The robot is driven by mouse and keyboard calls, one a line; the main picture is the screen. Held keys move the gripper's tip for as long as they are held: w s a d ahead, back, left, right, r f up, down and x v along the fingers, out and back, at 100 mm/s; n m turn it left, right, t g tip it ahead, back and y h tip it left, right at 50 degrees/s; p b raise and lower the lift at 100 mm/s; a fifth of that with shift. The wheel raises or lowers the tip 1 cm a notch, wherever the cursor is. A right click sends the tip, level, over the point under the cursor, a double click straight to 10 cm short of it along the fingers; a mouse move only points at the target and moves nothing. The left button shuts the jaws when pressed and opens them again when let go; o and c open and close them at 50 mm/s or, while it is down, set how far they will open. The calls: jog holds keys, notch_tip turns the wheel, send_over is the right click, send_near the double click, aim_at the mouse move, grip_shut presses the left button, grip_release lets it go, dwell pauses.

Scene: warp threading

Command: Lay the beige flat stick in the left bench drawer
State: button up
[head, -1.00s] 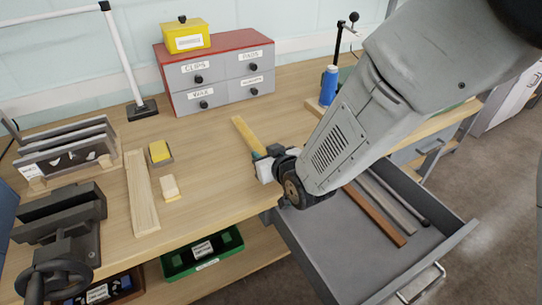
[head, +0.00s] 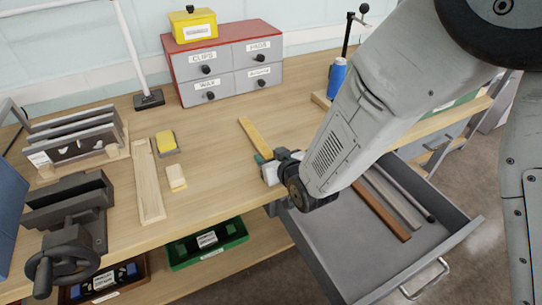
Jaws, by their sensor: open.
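A flat yellowish-beige stick (head: 253,132) lies on the bench top in front of the grey drawer cabinet. My gripper (head: 263,160) is open at the near end of this stick, low over the bench. The gripper and arm hide that end, and I cannot tell whether the fingers touch it. The left bench drawer (head: 345,246) is pulled out below the bench edge, to the right of my gripper. In it lie a brown stick (head: 383,213), a grey stick and a dark rod, side by side; my arm hides their far ends.
A pale wooden board (head: 147,185), a yellow-topped block (head: 166,143) and a small pale block (head: 176,177) lie to the left. A vise (head: 75,215) stands at the front left. A blue bottle (head: 336,78) stands behind my arm. The drawer's front left is free.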

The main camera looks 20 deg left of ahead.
jog(key=v, duration=1.2)
jog(key=shift+r, duration=0.15)
jog(key=w+d+r+m+h, duration=0.3)
jog(key=w+d+r+h, duration=0.15)
jog(key=d, duration=0.55)
jog(key=s+d+r+m+g+h, duration=0.1)
jog(key=s+d+r, duration=0.1)
jog(key=d, duration=0.5)
jog(key=s+d+r+m+g+h, duration=0.1)
jog(key=s+d+r+m+h, duration=0.1)
jog(key=d, duration=0.6)
jog(key=s+d+r+m+g+h, duration=0.1)
jog(key=s+d+r+g+h, duration=0.1)
jog(key=d, duration=0.6)
notch_tip(320, 180, up, 3)
jog(key=shift+s+f+m, duration=0.15)
jog(key=shift+s+m, duration=0.15)
jog(key=shift+s, duration=0.35)
jog(key=shift+o, duration=0.5)
jog(key=s+d+r+m+g, duration=0.1)
jog(key=s+d, duration=0.2)
jog(key=s, duration=0.3)
jog(key=s+d+r+m+g, duration=0.1)
jog(key=s+d+r+g, duration=0.1)
jog(key=s+d, duration=0.2)
jog(key=shift+s+r+g+h, duration=0.3)
jog(key=shift+s+h, duration=0.15)
jog(key=shift+s, duration=0.65)
